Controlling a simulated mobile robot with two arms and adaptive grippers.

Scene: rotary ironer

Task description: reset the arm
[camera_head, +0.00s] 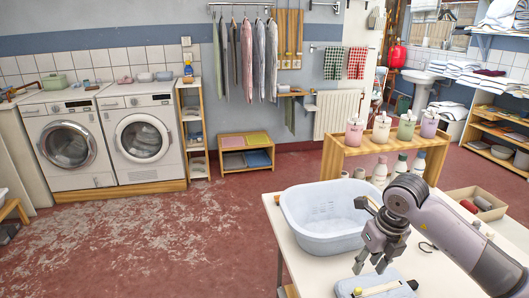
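My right arm comes in from the lower right, and its dark gripper (369,266) hangs over the white table (293,250). Its fingers point down and stand apart, with nothing visible between them. The gripper overlaps the right side of a pale blue basin (316,240) in the picture; I cannot tell whether they touch. A light blue-grey padded item (400,291) with a yellowish strip lies below the gripper at the table's front, partly cut off. My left gripper is not in view.
A wooden shelf (345,155) with several pastel containers and bottles stands behind the table. An open box (474,203) is at right. Two washing machines (70,145) stand at far left, and clothes (247,60) hang on the back wall. The red floor (190,235) left of the table is clear.

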